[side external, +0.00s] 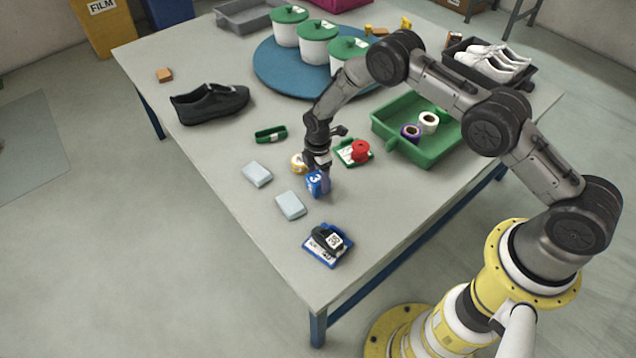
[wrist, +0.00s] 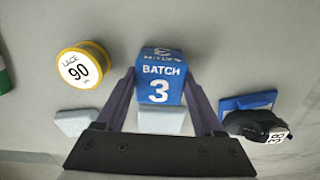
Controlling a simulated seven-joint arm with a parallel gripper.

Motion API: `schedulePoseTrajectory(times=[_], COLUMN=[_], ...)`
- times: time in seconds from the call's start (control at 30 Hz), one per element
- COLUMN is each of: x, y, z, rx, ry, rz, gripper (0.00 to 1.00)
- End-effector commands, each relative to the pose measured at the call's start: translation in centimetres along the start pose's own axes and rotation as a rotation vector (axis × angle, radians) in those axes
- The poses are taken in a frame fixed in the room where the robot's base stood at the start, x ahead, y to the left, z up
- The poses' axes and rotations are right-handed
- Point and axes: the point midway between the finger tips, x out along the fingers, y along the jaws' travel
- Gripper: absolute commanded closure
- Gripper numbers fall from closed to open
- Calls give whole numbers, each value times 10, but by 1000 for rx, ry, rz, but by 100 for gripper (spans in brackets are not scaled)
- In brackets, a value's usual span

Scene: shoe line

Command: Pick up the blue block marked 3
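The blue block marked 3 (side external: 315,184) is on the grey table, directly below my gripper (side external: 318,170) in the side view. In the wrist view the blue block (wrist: 160,80) shows "BATCH 3" in white and sits between the two fingers of my gripper (wrist: 160,76). One finger is on its left side and one on its right, both very close to it. I cannot tell whether they touch or press on it. The block's underside is hidden, and no clear gap to the table shows.
A yellow lace tin (wrist: 84,65) stands close to the block. Two pale boxes (side external: 257,174) (side external: 291,205) lie to the left and below. A blue tray with a black item (side external: 328,244) is nearer the front.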

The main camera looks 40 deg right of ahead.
Motion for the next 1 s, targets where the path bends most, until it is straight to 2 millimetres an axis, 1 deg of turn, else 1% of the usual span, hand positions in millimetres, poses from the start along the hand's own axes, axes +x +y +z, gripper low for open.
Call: schedulePoseTrajectory(times=[0.03, 0.23, 0.27, 0.53, 0.67, 0.77, 0.83, 0.97, 1.0], x=[0, 0, -1, -2, -9, -21, -35, -55, -63], y=[0, 0, 0, 1, 1, 1, 2, -18, -24], z=[0, 0, 0, 0, 0, 0, 0, 4, 6], rx=[0, 0, 0, 0, 0, 0, 0, 0, 0], ry=[0, 0, 0, 0, 1, 1, 1, 0, 0], rz=[0, 0, 1, 2, 3, 4, 5, 2, 2], gripper=[56, 92, 93, 93, 94, 94, 94, 94, 94])
